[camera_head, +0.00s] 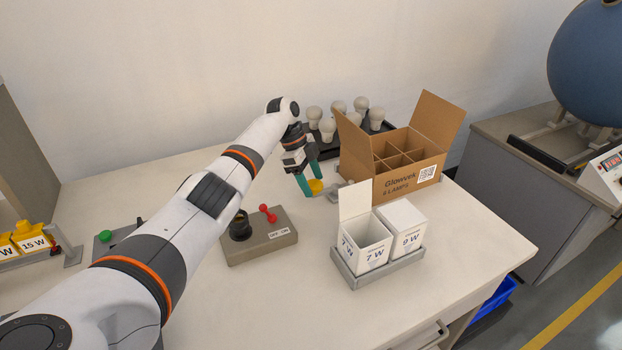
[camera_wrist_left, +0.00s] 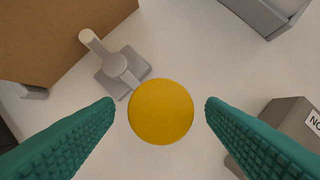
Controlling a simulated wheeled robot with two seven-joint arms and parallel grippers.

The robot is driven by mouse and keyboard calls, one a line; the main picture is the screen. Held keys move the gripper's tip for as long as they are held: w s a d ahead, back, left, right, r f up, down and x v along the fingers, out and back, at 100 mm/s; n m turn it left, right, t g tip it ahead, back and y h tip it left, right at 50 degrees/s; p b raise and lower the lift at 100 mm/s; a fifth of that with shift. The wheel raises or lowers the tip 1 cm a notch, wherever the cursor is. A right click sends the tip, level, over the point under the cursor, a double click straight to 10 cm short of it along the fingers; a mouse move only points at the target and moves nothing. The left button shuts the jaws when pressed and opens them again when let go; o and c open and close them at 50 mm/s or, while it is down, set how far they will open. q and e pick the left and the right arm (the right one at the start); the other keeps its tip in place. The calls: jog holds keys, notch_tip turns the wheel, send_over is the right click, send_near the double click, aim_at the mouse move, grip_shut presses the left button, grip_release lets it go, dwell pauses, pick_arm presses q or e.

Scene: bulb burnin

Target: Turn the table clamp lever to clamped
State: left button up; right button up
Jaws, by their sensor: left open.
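The table clamp (camera_head: 334,191) stands on the white table beside the open cardboard box, with a grey base and hub. In the left wrist view the clamp (camera_wrist_left: 117,68) has a grey arm pointing toward the box. A round yellow knob (camera_wrist_left: 160,112) shows at its other side, apparently the end of its lever; the joint is mostly hidden below it. The knob also shows in the head view (camera_head: 315,187). My left gripper (camera_head: 309,181) is open, its teal fingers on either side of the knob, with visible gaps in the left wrist view. My right gripper is out of view.
The cardboard box (camera_head: 405,184) stands close behind the clamp. A grey tray (camera_head: 378,273) with white cartons stands in front, and a switch box (camera_head: 260,247) with a red lever is left of it. Several bulbs (camera_head: 327,128) stand in a dark rack at the back.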

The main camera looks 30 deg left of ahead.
pick_arm(q)
jog(key=v, duration=1.2)
jog(key=shift+b, duration=0.3)
